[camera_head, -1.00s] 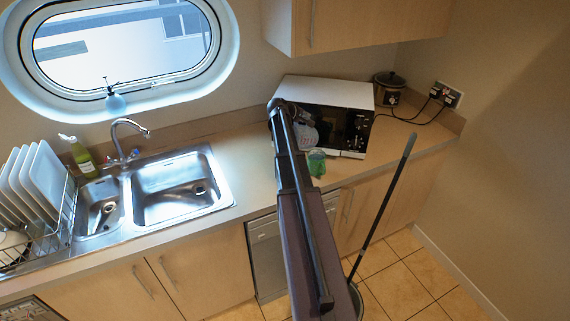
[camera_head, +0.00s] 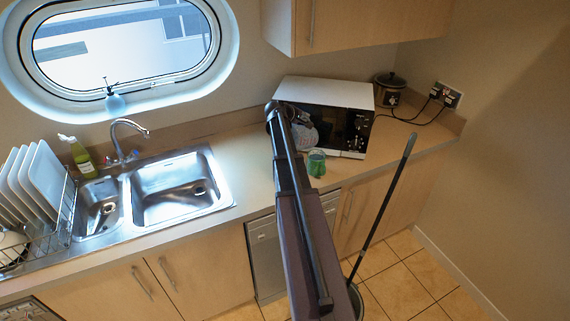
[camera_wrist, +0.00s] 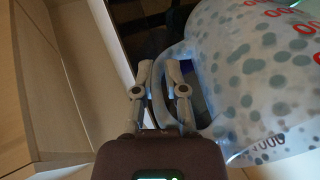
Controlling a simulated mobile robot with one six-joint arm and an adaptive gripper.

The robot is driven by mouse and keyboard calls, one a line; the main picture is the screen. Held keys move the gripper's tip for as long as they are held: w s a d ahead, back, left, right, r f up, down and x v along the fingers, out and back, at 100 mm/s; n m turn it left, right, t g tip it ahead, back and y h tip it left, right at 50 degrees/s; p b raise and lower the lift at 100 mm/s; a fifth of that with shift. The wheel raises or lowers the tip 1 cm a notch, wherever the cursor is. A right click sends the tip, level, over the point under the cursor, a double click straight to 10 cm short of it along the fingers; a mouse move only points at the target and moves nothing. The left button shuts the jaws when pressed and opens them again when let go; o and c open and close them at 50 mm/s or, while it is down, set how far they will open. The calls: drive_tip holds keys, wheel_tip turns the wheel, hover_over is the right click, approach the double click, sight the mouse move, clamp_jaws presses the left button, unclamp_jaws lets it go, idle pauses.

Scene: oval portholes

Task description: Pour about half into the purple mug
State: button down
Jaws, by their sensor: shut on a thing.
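My gripper (camera_wrist: 159,76) is shut on the handle of a translucent jug (camera_wrist: 245,75) with grey dots and red and dark numbers. The jug fills the right of the wrist view and runs out of frame. In the head view the jug (camera_head: 304,136) shows partly behind my arm, in front of the microwave. A green cup-like thing (camera_head: 317,163) stands on the counter just below it in the picture. I cannot tell whether the jug touches it, nor the jug's exact tilt or fill. No purple mug is visible; my arm covers part of the counter.
The microwave (camera_head: 330,93) stands close behind the jug. A slow cooker (camera_head: 389,88) is in the back corner. The sink (camera_head: 180,190) and dish rack (camera_head: 62,225) are to the left. A long dark handle (camera_head: 385,205) leans before the right counter.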

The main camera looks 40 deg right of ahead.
sight(300, 134)
drive_tip(key=shift+s+a+h+b, duration=0.1)
drive_tip(key=shift+a+h+b, duration=1.3)
drive_tip(key=shift+b, duration=0.6)
idle(2.9)
drive_tip(key=shift+s+a+r+t+h+b, duration=0.1)
drive_tip(key=shift+a+r+t+h+b, duration=0.05)
drive_tip(key=shift+a+r+h+b, duration=0.3)
drive_tip(key=shift+a+r+t+h+b, duration=0.2)
drive_tip(key=shift+a+h+b, duration=0.2)
drive_tip(key=shift+a, duration=0.2)
idle(2.0)
